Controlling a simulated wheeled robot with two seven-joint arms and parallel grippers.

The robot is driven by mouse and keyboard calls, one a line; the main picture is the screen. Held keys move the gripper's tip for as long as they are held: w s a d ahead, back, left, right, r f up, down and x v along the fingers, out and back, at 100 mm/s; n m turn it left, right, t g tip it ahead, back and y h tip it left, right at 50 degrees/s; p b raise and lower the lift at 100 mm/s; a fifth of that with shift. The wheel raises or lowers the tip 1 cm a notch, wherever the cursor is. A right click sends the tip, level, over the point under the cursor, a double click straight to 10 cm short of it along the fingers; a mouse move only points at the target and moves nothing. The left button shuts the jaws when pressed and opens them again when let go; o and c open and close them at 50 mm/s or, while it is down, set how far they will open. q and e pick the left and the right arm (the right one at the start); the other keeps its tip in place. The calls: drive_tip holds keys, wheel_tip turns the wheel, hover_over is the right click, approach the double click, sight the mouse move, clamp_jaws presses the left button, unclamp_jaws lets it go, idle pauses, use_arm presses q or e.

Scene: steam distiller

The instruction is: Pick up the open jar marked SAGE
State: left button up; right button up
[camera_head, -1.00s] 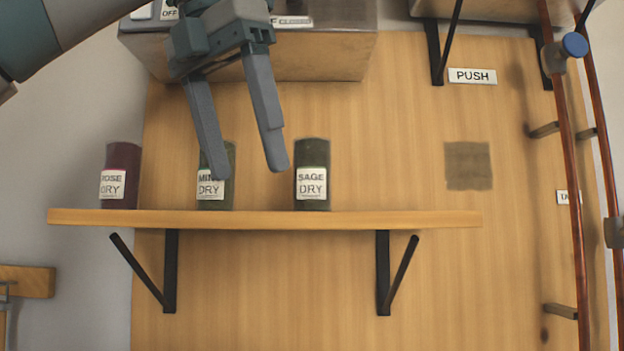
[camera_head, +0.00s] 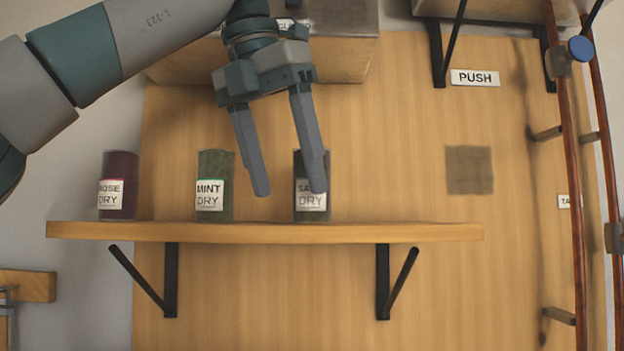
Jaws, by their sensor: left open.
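The jar marked SAGE DRY (camera_head: 312,213) stands upright on the wooden shelf (camera_head: 270,232), the rightmost of three jars. It is dark, with a white label. My open left gripper (camera_head: 290,192) comes down from above. Its right finger passes in front of the SAGE jar and hides part of it and of its label. Its left finger is in the gap between the MINT jar and the SAGE jar. The jaws hold nothing. I cannot tell whether the right finger touches the jar. My right gripper is not in view.
The MINT DRY jar (camera_head: 214,187) and the ROSE DRY jar (camera_head: 118,185) stand on the shelf to the left. The shelf's right part is bare. A box-like unit (camera_head: 345,50) is above. Copper pipes (camera_head: 572,180) run down the right side. A PUSH label (camera_head: 475,78) is on the wall.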

sight(300, 157)
use_arm(q)
drive_tip(key=shift+s, duration=0.1)
drive_tip(key=shift+w+d+r, duration=0.1)
drive_tip(key=shift+w+d, duration=0.1)
drive_tip(key=shift+w, duration=0.1)
drive_tip(key=w+d+p, duration=0.2)
drive_tip(key=shift+w+r+p, duration=0.1)
drive_tip(key=shift+w+p, duration=0.2)
drive_tip(key=shift+p, duration=0.05)
drive_tip(key=shift+w+d+f, duration=0.45)
drive_tip(key=shift+w+f, duration=0.15)
drive_tip(key=shift+f, duration=0.1)
drive_tip(key=shift+p+x, duration=0.4)
drive_tip(key=shift+x, duration=0.5)
drive_tip(key=shift+s, duration=0.1)
drive_tip(key=shift+a, duration=0.1)
drive_tip(key=c, duration=1.2)
